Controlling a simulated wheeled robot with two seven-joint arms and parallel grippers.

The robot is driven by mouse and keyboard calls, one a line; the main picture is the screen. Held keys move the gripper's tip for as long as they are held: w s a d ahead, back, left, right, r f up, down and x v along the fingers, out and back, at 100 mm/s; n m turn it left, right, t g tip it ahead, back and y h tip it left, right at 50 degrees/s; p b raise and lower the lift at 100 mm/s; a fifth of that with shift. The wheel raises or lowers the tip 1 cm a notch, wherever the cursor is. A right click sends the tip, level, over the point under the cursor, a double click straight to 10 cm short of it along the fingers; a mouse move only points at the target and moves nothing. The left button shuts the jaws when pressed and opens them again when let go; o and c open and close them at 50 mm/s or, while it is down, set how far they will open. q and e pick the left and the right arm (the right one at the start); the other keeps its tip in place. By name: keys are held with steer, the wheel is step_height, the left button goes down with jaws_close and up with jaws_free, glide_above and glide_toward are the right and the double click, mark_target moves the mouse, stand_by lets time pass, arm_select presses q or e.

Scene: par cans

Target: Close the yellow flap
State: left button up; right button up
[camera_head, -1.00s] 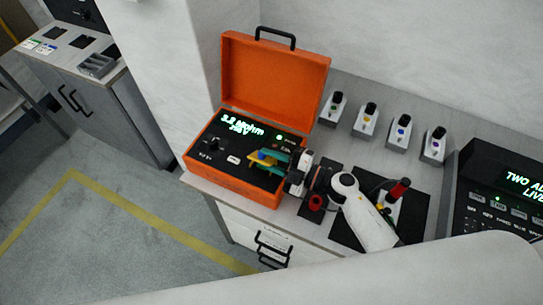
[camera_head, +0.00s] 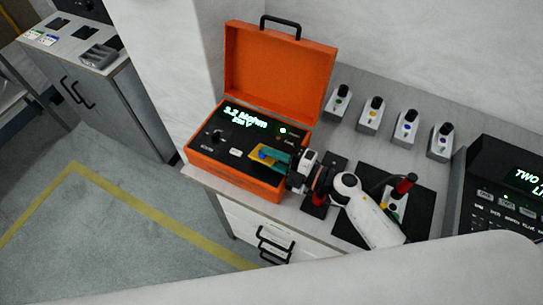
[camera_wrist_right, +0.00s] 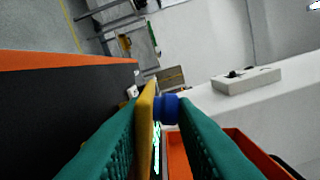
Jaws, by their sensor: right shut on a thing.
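The yellow flap (camera_head: 254,153) is on the black panel of the open orange case (camera_head: 210,160), at the panel's front right. My right gripper (camera_head: 267,157) reaches in from the right, its teal fingertips at the flap. In the right wrist view, the flap (camera_wrist_right: 146,122) shows edge-on, standing out from the black panel, beside the left finger. A blue piece (camera_wrist_right: 167,108) lies between the flap and the right fingertip. The right gripper (camera_wrist_right: 160,115) is shut on the flap with its blue piece. The fingers partly hide the flap in the head view. My left gripper is out of view.
The case's lid (camera_head: 278,75) stands open behind the panel. Several small grey units (camera_head: 370,115) line the back of the counter. A black mat (camera_head: 355,237) with a red-topped device (camera_head: 403,186) lies under my right arm. A black console (camera_head: 490,185) stands at right.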

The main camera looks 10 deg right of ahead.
steer(key=shift+w+r, duration=0.15)
steer(key=shift+r, duration=0.1)
steer(key=o, duration=0.8)
steer(key=shift+f, duration=0.1)
steer(key=shift+f, duration=0.2)
